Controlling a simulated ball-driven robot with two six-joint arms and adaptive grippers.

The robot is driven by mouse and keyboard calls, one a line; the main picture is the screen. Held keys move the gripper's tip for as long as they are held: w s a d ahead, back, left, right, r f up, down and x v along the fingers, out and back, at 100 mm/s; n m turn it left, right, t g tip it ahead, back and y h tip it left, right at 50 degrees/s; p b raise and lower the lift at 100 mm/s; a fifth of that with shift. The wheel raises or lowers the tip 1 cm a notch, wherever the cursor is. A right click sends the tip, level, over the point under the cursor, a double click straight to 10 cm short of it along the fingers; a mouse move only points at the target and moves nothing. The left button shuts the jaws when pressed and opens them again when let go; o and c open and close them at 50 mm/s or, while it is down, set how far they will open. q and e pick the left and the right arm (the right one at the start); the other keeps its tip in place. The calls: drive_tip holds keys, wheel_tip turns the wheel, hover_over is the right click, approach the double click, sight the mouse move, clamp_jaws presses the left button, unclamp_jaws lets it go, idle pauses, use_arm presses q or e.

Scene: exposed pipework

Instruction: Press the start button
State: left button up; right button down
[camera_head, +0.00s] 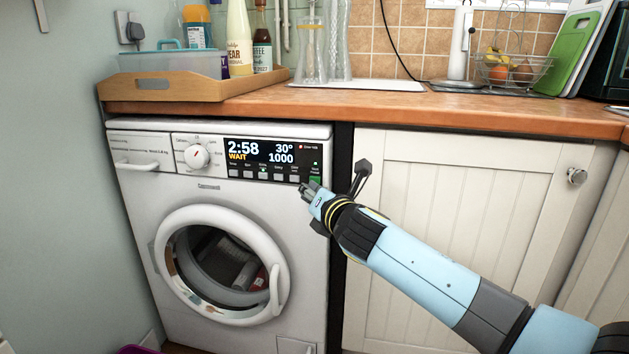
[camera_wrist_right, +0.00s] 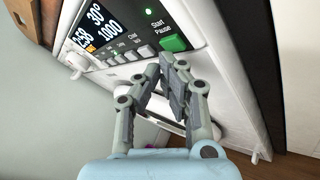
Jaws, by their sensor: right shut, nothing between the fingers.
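The start button is the green Start/Pause button (camera_wrist_right: 173,43) at the right end of the washing machine's control panel. In the head view the green button (camera_head: 314,181) shows just above my right gripper (camera_head: 304,186). The washing machine (camera_head: 137,206) is white, and its display (camera_head: 260,151) reads 2:58, WAIT, 30° and 1000. My right gripper's fingers (camera_wrist_right: 167,58) are shut and empty in the right wrist view. Their tips are just below the green button; I cannot tell whether they touch it. My left gripper is not in view.
The round door (camera_head: 226,262) is below the panel, with its handle at the right. A wooden counter (camera_head: 420,110) runs above, with a tray (camera_head: 180,90) of bottles at the left. A white cupboard (camera_head: 440,200) stands to the right, behind my right arm.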

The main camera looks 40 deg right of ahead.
drive_tip(key=shift+s+a, duration=0.2)
drive_tip(key=shift+a, duration=0.05)
drive_tip(key=shift+s+a+p, duration=0.45)
drive_tip(key=shift+s+a, duration=1.2)
drive_tip(key=shift+a, duration=0.25)
